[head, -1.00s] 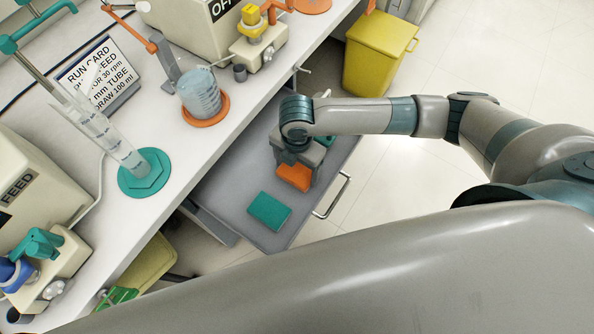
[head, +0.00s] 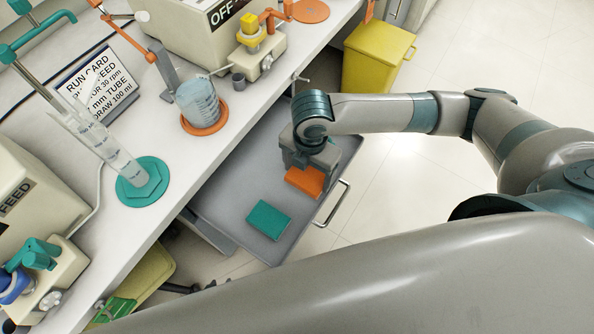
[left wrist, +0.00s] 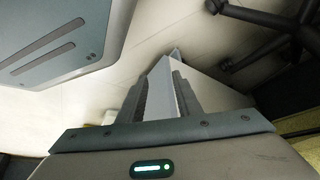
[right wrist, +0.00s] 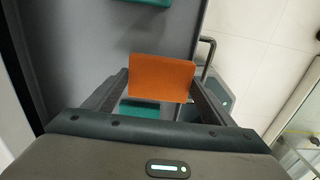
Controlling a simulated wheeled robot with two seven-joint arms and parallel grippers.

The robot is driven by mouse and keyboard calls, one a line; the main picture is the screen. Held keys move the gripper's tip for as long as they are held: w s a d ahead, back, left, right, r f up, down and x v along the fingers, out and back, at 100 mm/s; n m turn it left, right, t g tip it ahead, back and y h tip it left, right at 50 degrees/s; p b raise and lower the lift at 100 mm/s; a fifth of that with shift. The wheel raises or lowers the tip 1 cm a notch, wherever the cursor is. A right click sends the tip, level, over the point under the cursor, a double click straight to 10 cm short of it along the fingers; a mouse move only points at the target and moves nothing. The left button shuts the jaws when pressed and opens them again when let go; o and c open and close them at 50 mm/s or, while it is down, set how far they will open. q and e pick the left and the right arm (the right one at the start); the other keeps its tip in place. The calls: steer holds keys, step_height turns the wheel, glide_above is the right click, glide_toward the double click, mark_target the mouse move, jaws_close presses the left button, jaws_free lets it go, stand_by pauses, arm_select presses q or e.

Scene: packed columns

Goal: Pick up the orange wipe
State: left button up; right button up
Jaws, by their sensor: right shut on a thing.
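The orange wipe (head: 305,181) is a flat orange block above the grey open drawer (head: 232,198). My right gripper (head: 312,165) is shut on it. In the right wrist view the orange wipe (right wrist: 161,78) sits between the two fingers (right wrist: 158,90), with its broad face toward the camera. It looks raised off the drawer floor, though the height is hard to judge. My left gripper (left wrist: 163,85) shows only in the left wrist view, where a pale wedge appears between its pads; its opening is unclear. In the head view it is hidden.
A teal block (head: 268,219) lies in the drawer; another teal piece (right wrist: 140,109) shows beneath the wipe in the right wrist view. The drawer handle (head: 338,203) is at its front. The bench holds a beaker (head: 197,100) and cylinder (head: 110,150). A yellow bin (head: 376,58) stands behind.

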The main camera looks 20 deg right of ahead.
arm_select(q)
steer(key=shift+w+a, duration=0.2)
arm_select(e)
steer(key=s+d+r, duration=0.5)
steer(key=s, duration=0.1)
steer(key=shift+s, duration=0.25)
steer(key=shift+o, duration=0.6)
steer(key=shift+d, duration=0.1)
arm_select(q)
steer(key=shift+s, duration=0.15)
